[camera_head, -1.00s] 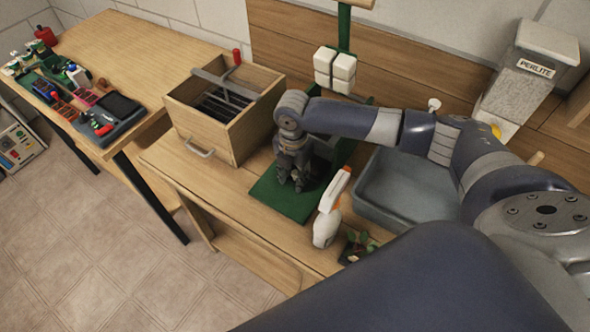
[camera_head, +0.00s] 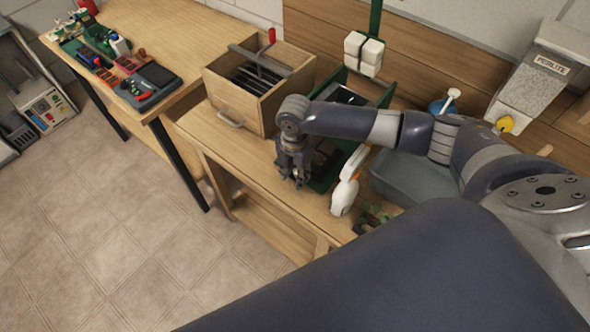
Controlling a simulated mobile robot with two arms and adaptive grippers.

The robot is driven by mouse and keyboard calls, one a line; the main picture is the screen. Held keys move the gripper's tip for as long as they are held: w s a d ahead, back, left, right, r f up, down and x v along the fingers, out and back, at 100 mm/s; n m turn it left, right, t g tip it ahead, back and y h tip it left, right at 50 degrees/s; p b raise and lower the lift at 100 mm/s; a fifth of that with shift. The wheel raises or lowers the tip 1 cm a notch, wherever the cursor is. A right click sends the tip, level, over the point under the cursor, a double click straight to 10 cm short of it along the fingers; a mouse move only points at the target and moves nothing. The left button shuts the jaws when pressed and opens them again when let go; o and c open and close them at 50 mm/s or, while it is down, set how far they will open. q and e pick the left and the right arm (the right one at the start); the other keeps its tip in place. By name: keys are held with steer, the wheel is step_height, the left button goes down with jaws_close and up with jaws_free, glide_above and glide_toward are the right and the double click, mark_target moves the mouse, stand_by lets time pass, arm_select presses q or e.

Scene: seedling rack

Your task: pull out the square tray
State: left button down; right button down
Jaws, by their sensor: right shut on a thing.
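My right gripper (camera_head: 292,180) points down at the front of a green rack (camera_head: 384,95) on the wooden bench. It is shut on the near edge of what looks like the square tray (camera_head: 325,160), a dark tray mostly hidden behind my gripper and wrist. A strip of the rack's green base (camera_head: 320,186) shows beside the gripper. My left gripper is not in view.
A white and orange spray bottle (camera_head: 343,195) and a small plant (camera_head: 372,216) stand close right of the gripper. A wooden box (camera_head: 236,103) is to the left. A grey tub (camera_head: 400,178) lies partly under my arm. The floor in front is clear.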

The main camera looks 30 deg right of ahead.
stand_by(0.3)
steer(key=c, duration=1.1)
jaws_free()
steer(key=shift+o, duration=0.2)
step_height(320, 180, up, 12)
